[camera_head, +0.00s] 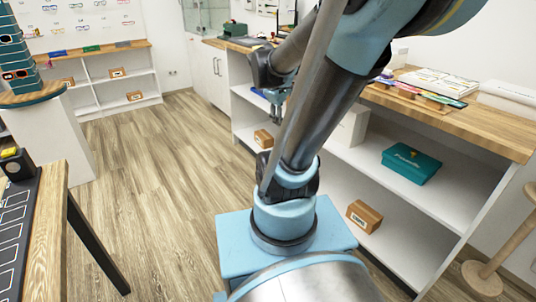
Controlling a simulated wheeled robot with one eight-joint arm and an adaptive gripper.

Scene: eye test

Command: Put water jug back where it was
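I cannot make out a water jug in the head view. My gripper (276,103) appears to hang at the end of my folded arm, in front of the right-hand counter. It is small and partly hidden behind my own arm link, so its fingers and anything between them cannot be made out.
A wood-topped counter (497,132) with white shelves runs along the right, holding a teal box (410,164) and a small brown box (364,216). A stool (487,277) stands at far right. A table (46,235) and a glasses display (14,45) are left. Floor between (150,190) is clear.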

